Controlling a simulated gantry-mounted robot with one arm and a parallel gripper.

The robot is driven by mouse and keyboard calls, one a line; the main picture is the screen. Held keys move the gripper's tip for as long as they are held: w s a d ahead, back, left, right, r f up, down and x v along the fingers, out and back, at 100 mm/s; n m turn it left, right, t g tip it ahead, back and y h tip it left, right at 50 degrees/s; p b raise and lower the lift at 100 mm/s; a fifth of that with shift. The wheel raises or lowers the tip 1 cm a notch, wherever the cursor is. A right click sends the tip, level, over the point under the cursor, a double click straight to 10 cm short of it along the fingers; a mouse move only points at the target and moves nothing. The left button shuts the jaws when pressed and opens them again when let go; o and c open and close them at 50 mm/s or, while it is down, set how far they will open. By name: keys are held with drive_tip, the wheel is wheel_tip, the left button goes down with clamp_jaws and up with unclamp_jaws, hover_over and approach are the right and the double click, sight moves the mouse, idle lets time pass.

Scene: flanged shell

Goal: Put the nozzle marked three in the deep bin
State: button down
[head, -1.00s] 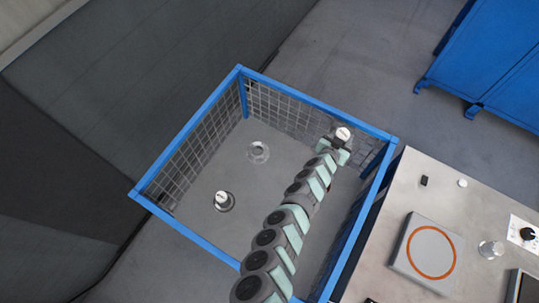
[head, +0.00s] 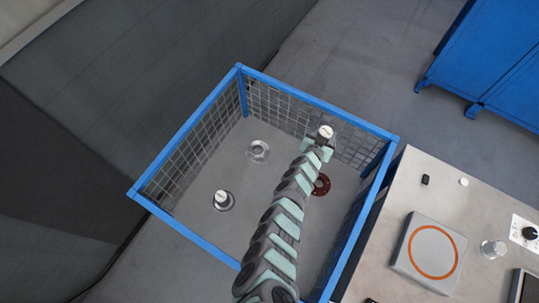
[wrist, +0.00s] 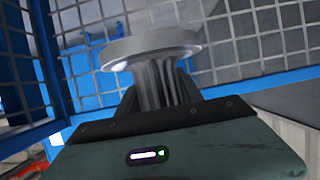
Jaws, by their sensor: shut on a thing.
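The deep bin (head: 188,127) is a blue-framed wire-mesh crate with a grey floor. My gripper (head: 322,140) is over the right back part of the bin, within its frame outline in the head view. It is shut on a flanged nozzle (head: 326,131) with a white top. In the wrist view the held nozzle (wrist: 150,48) shows a grey metal flange and a ribbed neck between the fingers. I cannot read any number on it. On the bin floor are a white-topped flanged part (head: 221,199), a clear flanged part (head: 258,151) and a dark red flanged part (head: 321,185).
A table (head: 395,185) stands to the right of the bin. It carries a square pad with an orange ring (head: 431,251), a clear part (head: 493,249) and a dark knob (head: 529,234). Blue cabinets (head: 490,60) stand at the back right. The bin's rim surrounds my arm's end.

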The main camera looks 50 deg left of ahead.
drive_tip(key=s+a+f+n+g+y+b, duration=0.1)
drive_tip(key=s+a+f+n+y+b, duration=0.15)
drive_tip(key=s+a+f, duration=0.65)
drive_tip(key=s+d+y+b, duration=0.1)
drive_tip(key=s+d, duration=0.1)
drive_tip(key=s, duration=0.7)
drive_tip(key=shift+n+g, duration=0.4)
drive_tip(key=shift+n, duration=0.05)
wheel_tip(320, 180, down, 15)
drive_tip(key=b, duration=0.9)
drive_tip(key=shift+s+r, duration=0.15)
drive_tip(key=shift+f+b, duration=2.05)
drive_tip(key=shift+f, duration=0.15)
drive_tip(key=shift+f, duration=0.15)
drive_tip(key=c, duration=0.8)
unclamp_jaws()
drive_tip(key=shift+o, duration=0.2)
